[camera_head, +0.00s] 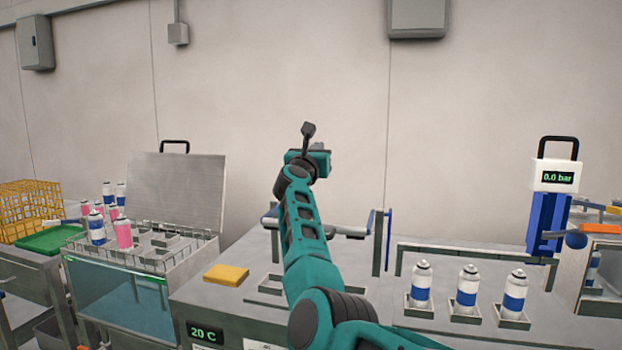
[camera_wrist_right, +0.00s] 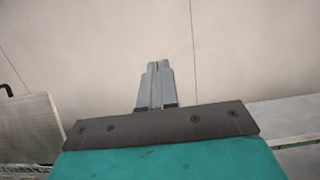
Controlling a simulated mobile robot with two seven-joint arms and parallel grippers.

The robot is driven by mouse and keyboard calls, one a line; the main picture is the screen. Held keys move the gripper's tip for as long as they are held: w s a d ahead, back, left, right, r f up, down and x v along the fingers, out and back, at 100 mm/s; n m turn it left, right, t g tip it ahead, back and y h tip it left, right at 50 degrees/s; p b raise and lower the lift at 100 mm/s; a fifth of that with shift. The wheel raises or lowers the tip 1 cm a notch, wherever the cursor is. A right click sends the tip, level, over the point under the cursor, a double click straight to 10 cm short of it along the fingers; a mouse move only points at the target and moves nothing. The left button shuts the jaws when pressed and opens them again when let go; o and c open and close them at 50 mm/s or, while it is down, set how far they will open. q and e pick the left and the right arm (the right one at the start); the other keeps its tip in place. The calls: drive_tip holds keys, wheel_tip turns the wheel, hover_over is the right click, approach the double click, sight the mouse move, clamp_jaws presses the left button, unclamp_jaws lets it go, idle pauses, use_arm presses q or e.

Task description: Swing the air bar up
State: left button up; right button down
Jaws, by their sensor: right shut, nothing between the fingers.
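My right arm reaches up and forward in the middle of the head view. My right gripper (camera_head: 320,146) is raised well above the bench, in front of the bare wall. In the right wrist view its fingers (camera_wrist_right: 157,70) are together and empty, with the wall beyond. A low grey bar (camera_head: 345,230) with blue parts at its right end lies behind my arm on the bench. It looks like the air bar and sits about level, but my arm hides part of it. The gripper is apart from it. My left gripper is not in view.
A tank with a rack of cans (camera_head: 97,230) and a raised lid (camera_head: 178,190) stands at left. A yellow block (camera_head: 226,275) lies on the bench. Several white-blue cans (camera_head: 467,290) stand at right, before a blue press (camera_head: 547,215) reading 0.0 bar.

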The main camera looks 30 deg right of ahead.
drive_tip(key=s+a+f, duration=0.2)
drive_tip(key=s+a+f+b, duration=0.1)
drive_tip(key=s+a+f, duration=0.1)
drive_tip(key=f, duration=0.1)
drive_tip(key=s+a+f, duration=0.1)
drive_tip(key=a+f, duration=0.1)
drive_tip(key=f, duration=0.1)
drive_tip(key=shift+s+a, duration=0.4)
